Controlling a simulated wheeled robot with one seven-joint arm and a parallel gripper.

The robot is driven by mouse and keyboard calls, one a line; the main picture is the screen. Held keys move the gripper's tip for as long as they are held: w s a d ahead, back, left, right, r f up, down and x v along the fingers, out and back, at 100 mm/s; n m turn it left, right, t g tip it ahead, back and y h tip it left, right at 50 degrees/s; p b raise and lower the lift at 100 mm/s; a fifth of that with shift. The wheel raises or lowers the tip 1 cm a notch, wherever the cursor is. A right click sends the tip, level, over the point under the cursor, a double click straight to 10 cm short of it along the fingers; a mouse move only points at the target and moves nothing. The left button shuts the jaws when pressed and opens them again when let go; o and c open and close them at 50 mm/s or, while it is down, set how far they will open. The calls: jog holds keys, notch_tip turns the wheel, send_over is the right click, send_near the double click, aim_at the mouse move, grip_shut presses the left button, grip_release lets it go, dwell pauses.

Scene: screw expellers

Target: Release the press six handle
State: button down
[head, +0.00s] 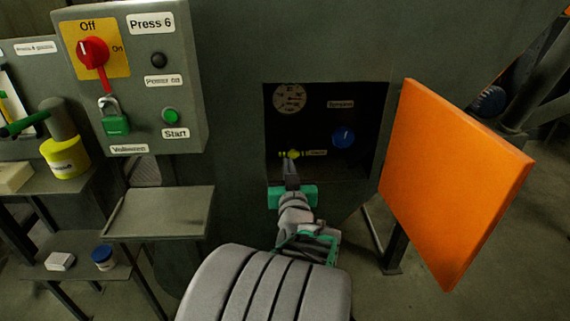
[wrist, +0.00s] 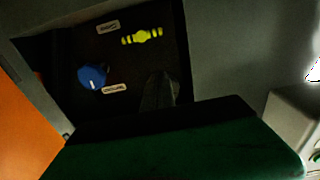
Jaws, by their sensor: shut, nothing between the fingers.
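The Press 6 recess (head: 325,100) is a dark opening in the grey machine, with its orange door (head: 455,180) swung open to the right. A small yellow handle (head: 282,154) lies crosswise inside, low and left. It also shows in the wrist view (wrist: 142,36), lying about level. A blue knob (head: 343,136) sits to its right, and it shows in the wrist view too (wrist: 93,76). My gripper (head: 291,170) is shut and empty at the recess, just in front of the handle. The wrist view shows a gap between the fingertips (wrist: 160,85) and the handle.
A round gauge (head: 289,98) sits above the handle. The Press 6 control box (head: 135,80), with a red switch and a green padlock (head: 115,122), juts out at left. Below it is a grey shelf (head: 160,213). The orange door bounds the right side.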

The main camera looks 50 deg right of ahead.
jog(key=p, duration=0.2)
send_over(286, 155)
jog(key=v, duration=0.4)
jog(key=f, duration=0.2)
jog(key=w+f, duration=0.1)
jog(key=shift+w+d, duration=0.1)
jog(key=shift+d, duration=0.3)
jog(key=shift+f, duration=0.3)
jog(key=shift+d+f+b, duration=0.1)
jog(key=shift+f+b, duration=0.05)
jog(key=shift+b, duration=0.6)
